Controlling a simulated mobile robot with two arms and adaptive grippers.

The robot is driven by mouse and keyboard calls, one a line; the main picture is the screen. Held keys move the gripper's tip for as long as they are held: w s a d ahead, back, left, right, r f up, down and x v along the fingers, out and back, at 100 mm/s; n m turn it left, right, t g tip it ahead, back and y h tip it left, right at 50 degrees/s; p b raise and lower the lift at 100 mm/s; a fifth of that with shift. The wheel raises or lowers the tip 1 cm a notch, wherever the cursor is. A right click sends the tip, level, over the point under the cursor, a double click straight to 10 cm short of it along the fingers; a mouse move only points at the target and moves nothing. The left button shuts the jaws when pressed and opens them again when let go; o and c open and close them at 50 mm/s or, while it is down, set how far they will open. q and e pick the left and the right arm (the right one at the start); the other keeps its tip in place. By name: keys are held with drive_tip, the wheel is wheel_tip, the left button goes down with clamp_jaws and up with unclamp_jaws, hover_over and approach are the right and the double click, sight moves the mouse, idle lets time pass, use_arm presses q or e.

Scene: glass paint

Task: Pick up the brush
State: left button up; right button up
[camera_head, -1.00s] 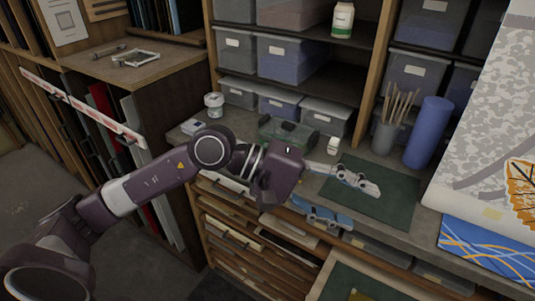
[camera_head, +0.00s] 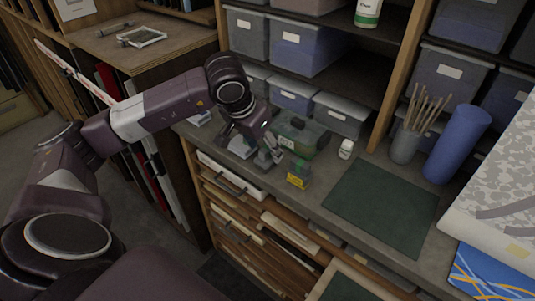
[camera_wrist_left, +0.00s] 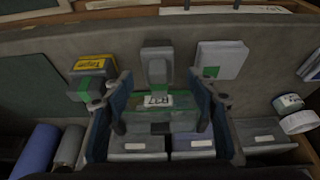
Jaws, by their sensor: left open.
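No brush can be made out for certain. A grey pot (camera_head: 405,147) holds several thin, light sticks (camera_head: 421,108), whose brush ends I cannot make out; the pot also shows in the left wrist view (camera_wrist_left: 69,146). My left gripper (camera_head: 254,148) is open and points down over the left part of the counter, well left of the pot. In the left wrist view its spread fingers (camera_wrist_left: 160,112) are on either side of a clear green box (camera_wrist_left: 145,116) with a label. A small grey block (camera_wrist_left: 157,62) is beyond the fingertips. My right gripper is out of view.
A yellow-labelled box (camera_head: 298,174) and a small white bottle (camera_head: 346,148) stand near the green box. A blue roll (camera_head: 457,143) is beside the pot. A dark green mat (camera_head: 380,206) lies bare on the counter. Shelves with grey bins (camera_head: 305,45) rise behind.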

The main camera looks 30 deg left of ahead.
sight(266, 149)
use_arm(q)
drive_tip(key=x, duration=0.2)
drive_tip(key=shift+w+d+f+p, duration=0.1)
drive_tip(key=shift+w+f+p, duration=0.1)
drive_tip(key=shift+p, duration=0.15)
drive_tip(key=shift+w+f, duration=0.1)
drive_tip(key=shift+f, duration=0.3)
drive_tip(key=c, duration=1.2)
drive_tip(key=shift+c, duration=0.2)
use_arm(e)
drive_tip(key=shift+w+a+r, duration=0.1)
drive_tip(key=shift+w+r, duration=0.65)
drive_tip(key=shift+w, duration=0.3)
use_arm(q)
drive_tip(key=shift+r, duration=0.1)
